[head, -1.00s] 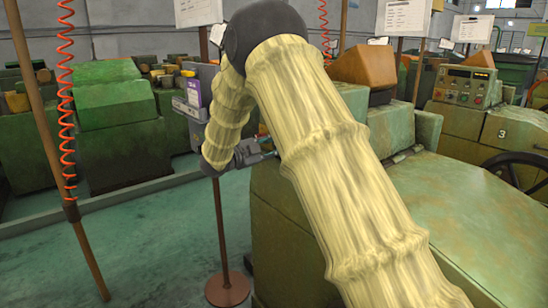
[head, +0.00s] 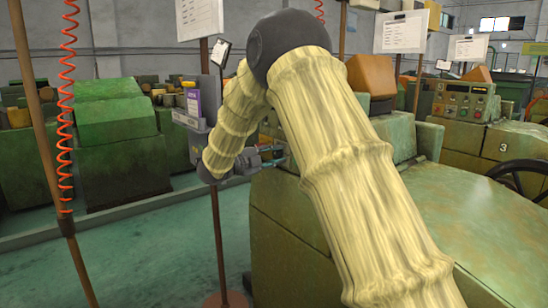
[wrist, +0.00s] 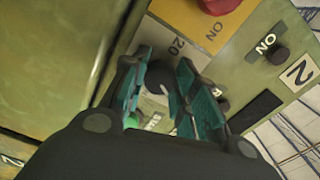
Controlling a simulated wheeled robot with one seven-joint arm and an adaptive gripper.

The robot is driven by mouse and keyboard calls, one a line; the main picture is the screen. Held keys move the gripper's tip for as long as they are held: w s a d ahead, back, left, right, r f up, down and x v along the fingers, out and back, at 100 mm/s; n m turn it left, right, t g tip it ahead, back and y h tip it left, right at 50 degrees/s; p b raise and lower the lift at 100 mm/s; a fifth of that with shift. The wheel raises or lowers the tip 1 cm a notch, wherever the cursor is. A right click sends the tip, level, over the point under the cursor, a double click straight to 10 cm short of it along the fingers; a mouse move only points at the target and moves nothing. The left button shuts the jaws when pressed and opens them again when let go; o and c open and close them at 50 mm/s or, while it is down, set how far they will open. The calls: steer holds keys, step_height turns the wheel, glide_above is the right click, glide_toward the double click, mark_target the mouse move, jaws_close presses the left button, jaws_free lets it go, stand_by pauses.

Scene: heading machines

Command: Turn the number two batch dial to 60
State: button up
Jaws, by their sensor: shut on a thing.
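My gripper (wrist: 168,95) has its teal-padded fingers around a dark round knob, the batch dial (wrist: 158,74), in the wrist view. The fingers are closed on its sides and hide much of it. A tilted "20" is readable beside the dial; the pointer and the 60 mark cannot be made out. A plate with a "2" (wrist: 300,72) is on the same green panel at the right. In the head view my gripper (head: 280,160) is at the green machine's (head: 290,215) left end; the dial is hidden there.
In the wrist view, a red button (wrist: 218,5) on a yellow plate, a black knob (wrist: 277,54) by an "ON" label, and a green button (wrist: 133,121) are close by. In the head view, a post (head: 216,240) stands beside my forearm, and an orange coiled hose (head: 66,130) hangs left.

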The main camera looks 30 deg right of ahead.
steer(key=o, duration=1)
steer(key=a, duration=0.8)
steer(key=s+a, duration=0.1)
steer(key=a, duration=0.3)
steer(key=shift+f, duration=0.1)
